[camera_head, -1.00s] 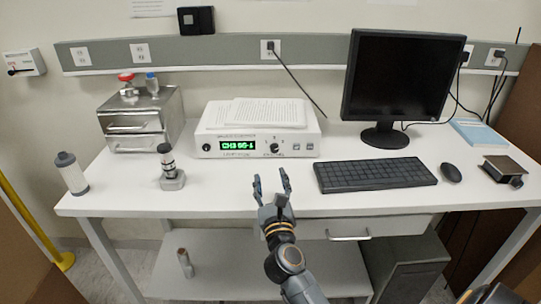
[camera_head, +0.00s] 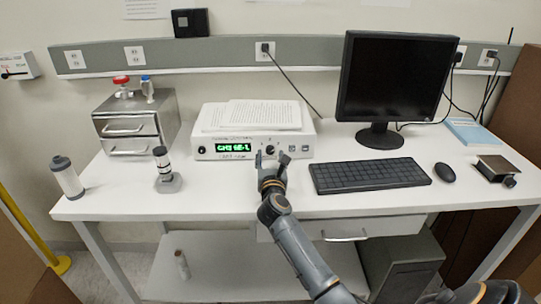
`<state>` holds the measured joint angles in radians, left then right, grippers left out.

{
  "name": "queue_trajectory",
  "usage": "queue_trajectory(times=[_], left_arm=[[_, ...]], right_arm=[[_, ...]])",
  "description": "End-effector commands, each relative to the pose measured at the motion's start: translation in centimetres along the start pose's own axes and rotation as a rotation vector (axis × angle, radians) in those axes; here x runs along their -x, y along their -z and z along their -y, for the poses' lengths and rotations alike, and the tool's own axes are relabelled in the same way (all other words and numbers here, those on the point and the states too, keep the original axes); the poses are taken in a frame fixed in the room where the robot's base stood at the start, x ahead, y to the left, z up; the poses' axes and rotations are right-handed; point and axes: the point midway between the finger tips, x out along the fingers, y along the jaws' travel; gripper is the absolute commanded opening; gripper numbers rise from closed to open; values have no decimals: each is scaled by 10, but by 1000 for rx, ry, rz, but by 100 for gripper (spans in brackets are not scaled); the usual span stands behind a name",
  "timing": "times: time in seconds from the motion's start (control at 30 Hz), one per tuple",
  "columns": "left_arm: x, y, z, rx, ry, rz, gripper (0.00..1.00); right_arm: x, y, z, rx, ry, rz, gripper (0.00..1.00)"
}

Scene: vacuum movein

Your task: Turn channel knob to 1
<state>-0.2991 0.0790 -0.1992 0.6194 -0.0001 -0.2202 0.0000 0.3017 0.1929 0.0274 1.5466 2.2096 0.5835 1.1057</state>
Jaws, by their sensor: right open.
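The white controller box (camera_head: 207,137) stands on the table, with papers on top and a lit green display (camera_head: 233,147) on its front; the display text is blurred. The black channel knob (camera_head: 270,150) is on the front panel, right of the display. My right gripper (camera_head: 271,158) is open just in front of the panel, its two fingers on either side of the knob in the picture. I cannot tell whether they touch it. The knob's pointer setting is too small to read. My left gripper is not in view.
A keyboard (camera_head: 370,175) and a monitor (camera_head: 395,85) are to the right. The tabletop front centre-left is clear.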

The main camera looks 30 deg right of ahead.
Motion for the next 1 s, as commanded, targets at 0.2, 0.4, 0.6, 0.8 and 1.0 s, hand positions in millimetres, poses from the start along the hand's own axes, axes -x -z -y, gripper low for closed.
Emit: queue_trajectory(times=[0.2, 0.4, 0.6, 0.8, 1.0], left_arm=[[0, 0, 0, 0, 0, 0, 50], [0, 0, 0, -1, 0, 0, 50], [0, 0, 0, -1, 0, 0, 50], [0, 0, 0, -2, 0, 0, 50], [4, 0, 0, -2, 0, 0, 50]], right_arm=[[-13, 0, 0, 1, 0, 0, 50], [-14, 0, 0, 1, -1, 0, 50], [-13, 0, 0, 1, 0, 0, 20], [-13, 0, 0, 2, 0, -1, 0], [-13, -1, 0, 25, -1, -1, 0]])
